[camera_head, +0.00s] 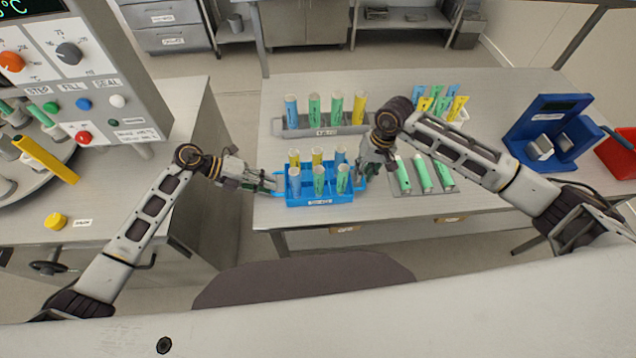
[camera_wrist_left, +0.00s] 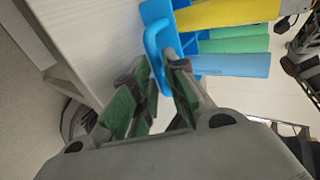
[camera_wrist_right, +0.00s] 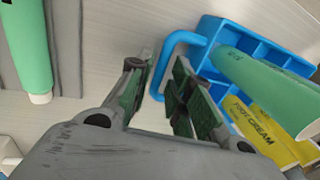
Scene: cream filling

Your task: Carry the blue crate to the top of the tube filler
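The blue crate (camera_head: 345,196) stands on the table's near left part, with several blue, green and yellow tubes upright in it. My left gripper (camera_head: 272,183) is at its left handle. In the left wrist view the handle (camera_wrist_left: 151,48) lies between the two fingers, which stand apart. My right gripper (camera_head: 361,174) is at the right handle. In the right wrist view the handle loop (camera_wrist_right: 165,62) reaches between the parted fingertips. The tube filler (camera_head: 95,85) stands at the left, with knobs and STOP, FILL and SEAL buttons on its panel; its upper part is cut off.
A grey rack (camera_head: 290,131) with several tubes stands behind the crate. A grey tray (camera_head: 404,191) with green tubes lies close on the right. A blue device (camera_head: 540,125) and a red bin (camera_head: 622,155) stand further right. A gap separates the table from the filler's bench (camera_head: 195,130).

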